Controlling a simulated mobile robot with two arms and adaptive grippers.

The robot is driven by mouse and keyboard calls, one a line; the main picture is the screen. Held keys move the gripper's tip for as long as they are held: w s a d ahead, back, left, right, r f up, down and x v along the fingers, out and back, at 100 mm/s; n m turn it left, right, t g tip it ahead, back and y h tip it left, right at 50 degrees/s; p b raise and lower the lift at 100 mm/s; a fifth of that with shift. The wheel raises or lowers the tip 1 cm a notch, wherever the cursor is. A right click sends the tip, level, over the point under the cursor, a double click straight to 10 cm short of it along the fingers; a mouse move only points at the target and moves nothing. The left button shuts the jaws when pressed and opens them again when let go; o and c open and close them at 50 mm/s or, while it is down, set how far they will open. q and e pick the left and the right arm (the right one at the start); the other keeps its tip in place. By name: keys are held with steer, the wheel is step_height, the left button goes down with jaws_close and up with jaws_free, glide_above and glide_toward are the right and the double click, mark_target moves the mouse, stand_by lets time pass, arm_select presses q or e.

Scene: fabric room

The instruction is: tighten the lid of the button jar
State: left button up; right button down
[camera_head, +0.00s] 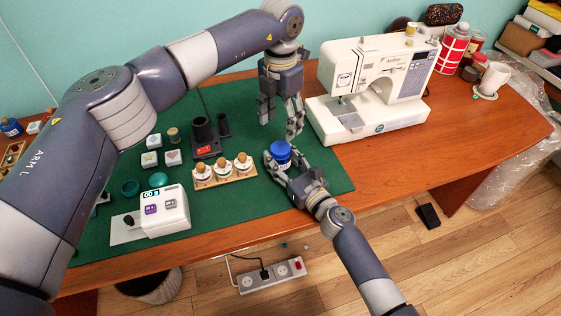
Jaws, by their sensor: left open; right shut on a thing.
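The button jar shows mostly as its round blue lid (281,152) near the front right edge of the green mat (330,178). My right gripper (284,162) reaches in from the front right and is shut around the jar below the lid. The fingers hide most of the jar's body, and its contents cannot be seen. The lid looks roughly level on top. My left gripper (279,129) points down with its fingers apart, just above and behind the lid. It is open and empty.
A white sewing machine (375,85) stands close on the right. A wooden rack (225,174) with several small bottles is left of the jar. A black stand (204,138) and a white box with a display (165,212) are farther left. The desk's front edge is near.

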mark_target(281, 147)
arm_select(q)
steer(key=n, duration=0.3)
steer(key=shift+n, duration=0.4)
steer(key=n, duration=1.3)
steer(key=shift+f, duration=0.1)
steer(key=shift+f, duration=3.95)
